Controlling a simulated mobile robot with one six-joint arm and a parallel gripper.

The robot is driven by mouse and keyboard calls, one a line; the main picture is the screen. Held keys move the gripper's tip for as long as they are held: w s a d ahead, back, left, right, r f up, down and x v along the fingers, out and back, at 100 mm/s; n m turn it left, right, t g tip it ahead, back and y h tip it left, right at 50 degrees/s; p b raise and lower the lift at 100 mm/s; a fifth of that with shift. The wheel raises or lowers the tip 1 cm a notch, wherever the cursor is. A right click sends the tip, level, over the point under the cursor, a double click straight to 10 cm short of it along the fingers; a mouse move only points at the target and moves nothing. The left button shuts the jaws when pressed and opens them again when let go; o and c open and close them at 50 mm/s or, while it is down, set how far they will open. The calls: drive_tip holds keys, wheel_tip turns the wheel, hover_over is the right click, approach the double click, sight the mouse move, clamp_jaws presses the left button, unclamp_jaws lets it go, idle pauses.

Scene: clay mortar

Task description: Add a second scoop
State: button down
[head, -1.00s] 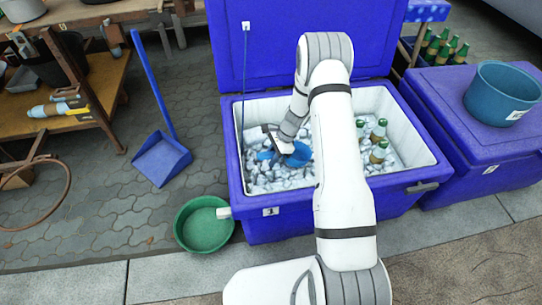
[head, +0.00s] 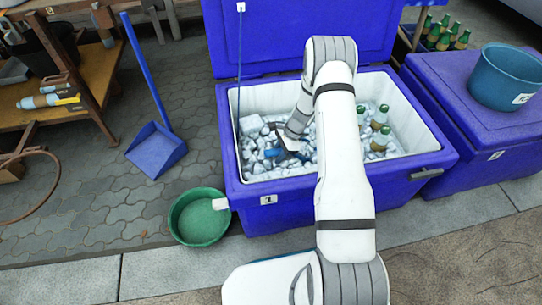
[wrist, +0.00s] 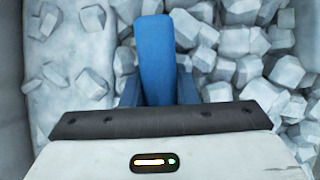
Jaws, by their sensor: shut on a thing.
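My gripper (head: 288,145) is inside the open blue ice chest (head: 300,193), low over the ice (head: 255,145), shut on a blue scoop (head: 274,152). In the wrist view the scoop (wrist: 155,60) shows as an upright blue bar with wider blue parts behind it; my gripper's dark edge hides the rest. Ice cubes (wrist: 235,70) lie close around it. I cannot tell whether the scoop holds ice. A green basin (head: 201,218) stands on the ground left of the chest's front corner; I see no ice in it.
Several bottles (head: 379,138) stand in the ice on the chest's right side. A blue dustpan (head: 156,150) is on the paving at left. A second closed blue chest (head: 475,115) with a teal tub (head: 505,80) on it stands at right. The paving around the green basin is clear.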

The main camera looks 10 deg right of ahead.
drive_tip(key=d, duration=0.3)
drive_tip(key=w+d, duration=0.1)
drive_tip(key=d, duration=0.1)
drive_tip(key=shift+d+r, duration=0.25)
drive_tip(key=shift+r, duration=0.05)
wheel_tip(320, 180, up, 27)
drive_tip(key=a+h+p, duration=0.2)
drive_tip(key=p, duration=1.8)
drive_tip(key=shift+s+a, duration=0.25)
drive_tip(key=shift+a, duration=0.15)
drive_tip(key=shift+f, duration=0.1)
